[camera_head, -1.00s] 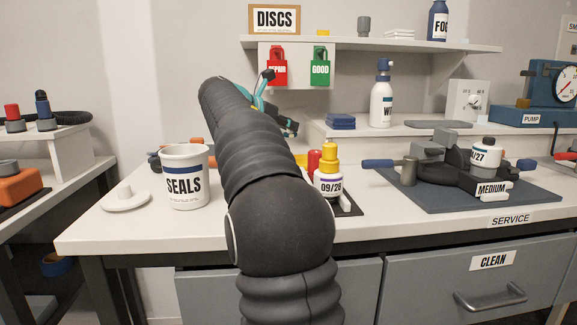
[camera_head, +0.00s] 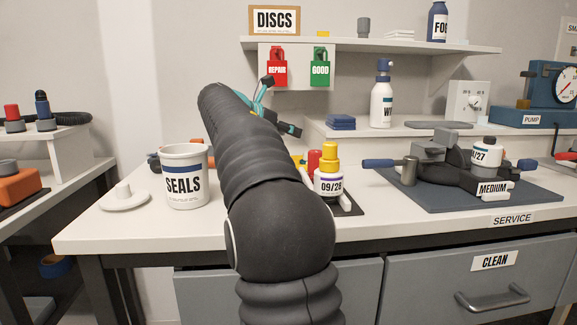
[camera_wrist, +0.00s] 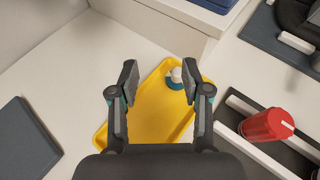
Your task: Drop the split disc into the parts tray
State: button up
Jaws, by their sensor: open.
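A yellow tray (camera_wrist: 155,112) lies below my gripper (camera_wrist: 160,76) in the wrist view. In the head view the arm hides most of it. A small piece with a white knob and a blue round base (camera_wrist: 175,80) lies in the tray's far right part, close to my right finger. It may be the split disc, but no split can be made out. My gripper is open over the tray, its fingers apart with nothing between them. In the head view only part of my gripper (camera_head: 277,112) shows beyond the arm.
A white SEALS tub (camera_head: 185,178) and a white knobbed lid (camera_head: 124,199) stand left of the arm. A yellow-capped bottle (camera_head: 330,178) stands close on its right. A red-capped piece (camera_wrist: 267,125) lies right of the tray, and a dark flat block (camera_wrist: 24,140) left.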

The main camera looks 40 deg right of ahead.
jog(key=v, duration=1.2)
jog(key=shift+d, duration=0.1)
